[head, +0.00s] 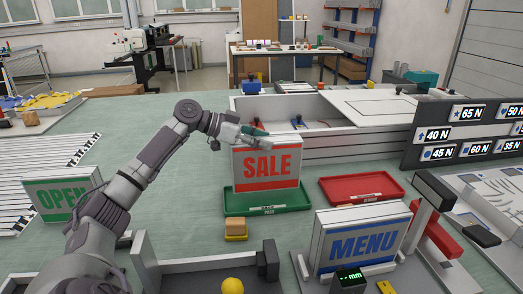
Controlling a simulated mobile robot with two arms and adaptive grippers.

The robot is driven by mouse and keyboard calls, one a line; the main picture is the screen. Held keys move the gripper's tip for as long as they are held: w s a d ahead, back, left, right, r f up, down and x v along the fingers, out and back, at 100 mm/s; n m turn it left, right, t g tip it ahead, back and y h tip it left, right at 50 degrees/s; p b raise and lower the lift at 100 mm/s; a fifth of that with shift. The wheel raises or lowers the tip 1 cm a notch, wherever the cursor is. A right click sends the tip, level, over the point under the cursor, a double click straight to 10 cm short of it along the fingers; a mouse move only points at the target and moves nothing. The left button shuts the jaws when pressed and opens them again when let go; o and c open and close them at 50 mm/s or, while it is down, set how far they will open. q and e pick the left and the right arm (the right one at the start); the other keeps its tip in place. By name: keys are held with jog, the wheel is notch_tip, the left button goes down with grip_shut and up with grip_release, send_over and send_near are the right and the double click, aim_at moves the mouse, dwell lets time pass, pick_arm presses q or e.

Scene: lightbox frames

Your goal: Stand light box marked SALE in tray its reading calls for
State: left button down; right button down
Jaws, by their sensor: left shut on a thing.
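The white light box with red SALE lettering (267,168) is upright at the green tray (268,207), whose front label seems to read PASS. Its lower edge is within the tray's outline; I cannot tell if it touches the tray floor. My left gripper (252,133) is shut on the box's top edge. The red tray (361,198) to the right is empty, its label too small to read. A small display with green digits (349,279) stands at the front; its reading is not legible. My right gripper is not in view.
A MENU light box (362,243) stands in a fixture at front right. An OPEN light box (62,198) is at left. A small tan block (235,224) sits on a yellow base before the green tray. A dark board with force labels (468,135) stands at right.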

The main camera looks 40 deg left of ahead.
aim_at(261, 152)
pick_arm(q)
jog(key=shift+a+f+p, duration=0.2)
jog(key=shift+f+p, duration=0.15)
jog(key=shift+f, duration=1.7)
jog(key=c, duration=0.7)
grip_release()
jog(key=shift+f, duration=0.1)
jog(key=shift+o, duration=1.3)
